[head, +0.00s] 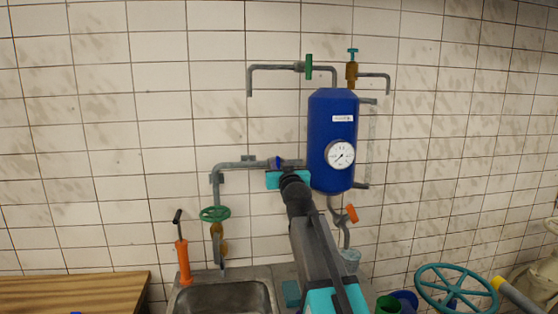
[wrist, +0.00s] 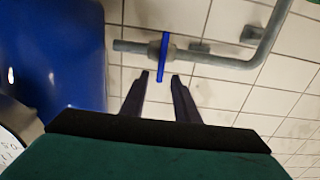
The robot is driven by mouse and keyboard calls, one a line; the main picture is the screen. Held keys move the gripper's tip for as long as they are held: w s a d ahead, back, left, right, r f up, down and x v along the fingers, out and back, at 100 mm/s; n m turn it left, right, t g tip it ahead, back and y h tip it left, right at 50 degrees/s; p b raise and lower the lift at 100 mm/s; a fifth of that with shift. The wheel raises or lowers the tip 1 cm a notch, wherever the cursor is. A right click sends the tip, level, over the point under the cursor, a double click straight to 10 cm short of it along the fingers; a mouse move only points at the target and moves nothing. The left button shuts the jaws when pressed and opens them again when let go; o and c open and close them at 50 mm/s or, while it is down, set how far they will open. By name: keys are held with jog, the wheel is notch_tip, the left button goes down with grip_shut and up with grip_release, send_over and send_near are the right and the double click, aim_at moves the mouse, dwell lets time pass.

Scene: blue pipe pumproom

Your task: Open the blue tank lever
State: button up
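The blue tank (head: 325,118) is fixed to the wall, with a white dial gauge (head: 341,155) on its front. The thin blue lever (head: 278,162) is on the grey pipe to the tank's left in the head view. In the wrist view the lever (wrist: 162,58) crosses the pipe, its long end pointing down at my gripper. My gripper (wrist: 160,74) is open, with two dark fingers apart. The lever's end shows in the gap between them, with no clear contact. In the head view my gripper's teal body hides the fingers.
The grey pipe (head: 242,165) bends down to a green handwheel (head: 215,214). An orange-handled valve (head: 352,213) is below the tank. A sink (head: 222,297), an orange hand pump (head: 183,262) and a large teal wheel (head: 452,290) stand lower. The wall left of the pipes is clear.

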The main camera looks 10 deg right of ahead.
aim_at(278, 162)
jog(key=shift+w+p, duration=1)
jog(key=shift+w, duration=2)
jog(key=shift+c, duration=0.4)
